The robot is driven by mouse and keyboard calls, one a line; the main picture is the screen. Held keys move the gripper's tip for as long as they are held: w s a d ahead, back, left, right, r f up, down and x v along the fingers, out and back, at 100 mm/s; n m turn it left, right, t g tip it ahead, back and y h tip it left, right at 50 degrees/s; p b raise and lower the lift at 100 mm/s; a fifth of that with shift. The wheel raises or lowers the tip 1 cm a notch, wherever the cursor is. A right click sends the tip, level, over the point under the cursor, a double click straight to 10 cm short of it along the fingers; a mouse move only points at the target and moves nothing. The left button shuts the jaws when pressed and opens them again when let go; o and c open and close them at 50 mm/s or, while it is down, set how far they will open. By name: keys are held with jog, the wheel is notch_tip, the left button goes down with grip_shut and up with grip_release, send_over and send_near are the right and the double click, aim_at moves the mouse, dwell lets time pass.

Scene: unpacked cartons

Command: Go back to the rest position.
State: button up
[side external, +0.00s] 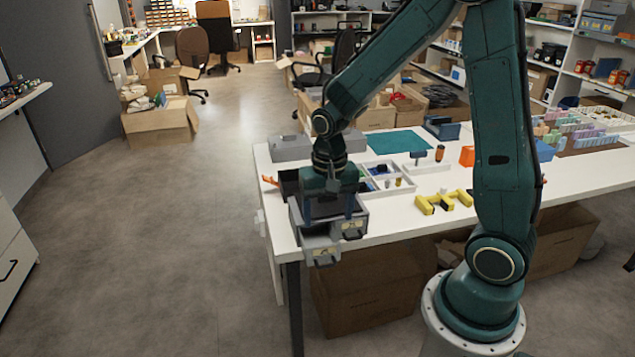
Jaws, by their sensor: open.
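My gripper (335,211) points down over a small grey drawer cabinet (343,247) at the left front corner of the white table (415,222). Its two fingers are apart, and I see nothing held between them. One cabinet drawer (321,250) is pulled out toward the front, past the table edge. Whether the fingers touch the cabinet top cannot be told from this view.
Yellow blocks (444,202) lie right of the cabinet, and a white divided tray (387,182) lies behind. A grey case (291,147), teal mat (398,142), blue bin (441,128) and orange box (467,156) stand farther back. Cartons (365,290) sit under the table.

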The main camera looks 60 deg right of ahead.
dwell(0.3)
jog(key=s+a+r+n+t, duration=0.2)
jog(key=s+r+n, duration=0.2)
jog(key=s+r, duration=0.3)
jog(key=s+a+r+n+t, duration=0.3)
jog(key=s+r+n, duration=0.2)
jog(key=r, duration=0.5)
jog(key=shift+s+r+t, duration=0.15)
jog(key=shift+s+t, duration=0.15)
jog(key=shift+s, duration=0.55)
jog(key=shift+o, duration=0.4)
